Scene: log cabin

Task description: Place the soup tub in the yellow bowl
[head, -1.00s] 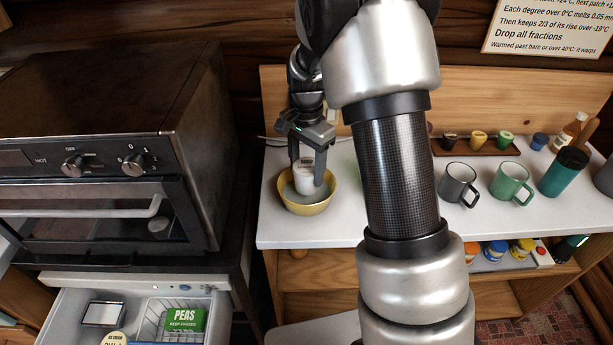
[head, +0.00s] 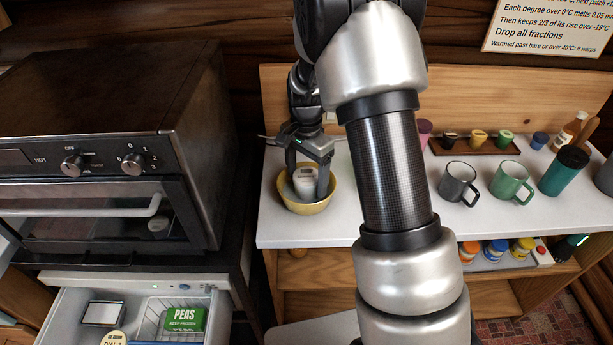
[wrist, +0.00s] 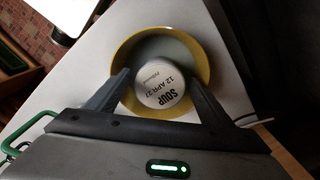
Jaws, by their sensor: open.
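The yellow bowl (head: 305,207) stands on the white counter at its left part. The white soup tub (head: 304,180) is inside the bowl and looks slightly tilted. In the wrist view the tub's lid (wrist: 160,86) reads "SOUP" with a date, and the bowl's yellow rim (wrist: 160,31) surrounds it. My gripper (head: 307,188) is over the bowl, pointing down, with its fingers on either side of the tub. In the wrist view the gripper (wrist: 158,80) is open, with a gap beside the tub. The tub's underside is hidden.
Grey (head: 457,184) and green (head: 511,183) mugs and a teal tumbler (head: 563,172) stand to the right on the counter (head: 400,233). An oven (head: 100,150) is at the left, above an open drawer with a peas box (head: 185,319).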

